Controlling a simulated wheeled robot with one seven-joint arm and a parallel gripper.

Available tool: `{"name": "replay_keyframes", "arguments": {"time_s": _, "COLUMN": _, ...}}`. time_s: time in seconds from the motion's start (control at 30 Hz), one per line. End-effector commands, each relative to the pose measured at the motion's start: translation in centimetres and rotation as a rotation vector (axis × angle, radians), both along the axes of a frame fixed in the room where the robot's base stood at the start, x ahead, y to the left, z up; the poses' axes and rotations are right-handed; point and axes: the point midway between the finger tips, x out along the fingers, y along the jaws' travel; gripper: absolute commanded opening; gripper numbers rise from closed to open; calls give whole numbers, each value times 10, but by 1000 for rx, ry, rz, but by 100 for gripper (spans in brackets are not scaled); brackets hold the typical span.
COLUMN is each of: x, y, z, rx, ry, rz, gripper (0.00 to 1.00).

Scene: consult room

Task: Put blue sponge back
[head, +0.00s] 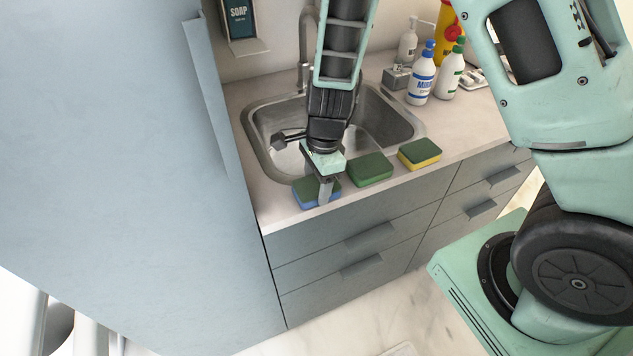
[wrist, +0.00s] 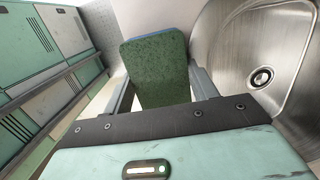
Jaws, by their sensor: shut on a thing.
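The blue sponge (head: 304,196) has a dark green top and a blue lower layer. It is at the front left of the counter, near the front edge. My gripper (head: 323,187) comes down over it and is shut on it. In the wrist view the sponge (wrist: 157,72) sits between the two fingers, green side toward the camera, with a blue rim at its far end. I cannot tell whether it touches the counter. Part of it is hidden by the gripper in the head view.
A green sponge (head: 370,170) and a yellow sponge with a green top (head: 419,154) lie to the right. The steel sink (head: 397,112) is behind. Bottles (head: 421,77) stand at the back right. A tall blue-grey panel (head: 130,150) rises close on the left.

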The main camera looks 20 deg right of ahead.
Motion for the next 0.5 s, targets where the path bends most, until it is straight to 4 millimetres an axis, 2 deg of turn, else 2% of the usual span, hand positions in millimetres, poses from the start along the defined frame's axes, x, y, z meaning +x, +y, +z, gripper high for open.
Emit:
{"name": "replay_keyframes", "arguments": {"time_s": 0.33, "x": 0, "y": 0, "z": -4, "rx": 0, "ry": 0, "rz": 0, "gripper": 36}}
{"name": "replay_keyframes", "arguments": {"time_s": 0.37, "x": 0, "y": 0, "z": -3, "rx": 0, "ry": -1, "rz": 0, "gripper": 63}}
{"name": "replay_keyframes", "arguments": {"time_s": 0.4, "x": 0, "y": 0, "z": -3, "rx": 0, "ry": -1, "rz": 0, "gripper": 74}}
{"name": "replay_keyframes", "arguments": {"time_s": 0.43, "x": 0, "y": 0, "z": -3, "rx": 0, "ry": -1, "rz": 0, "gripper": 80}}
{"name": "replay_keyframes", "arguments": {"time_s": 0.5, "x": 0, "y": 0, "z": -3, "rx": 0, "ry": -1, "rz": 0, "gripper": 80}}
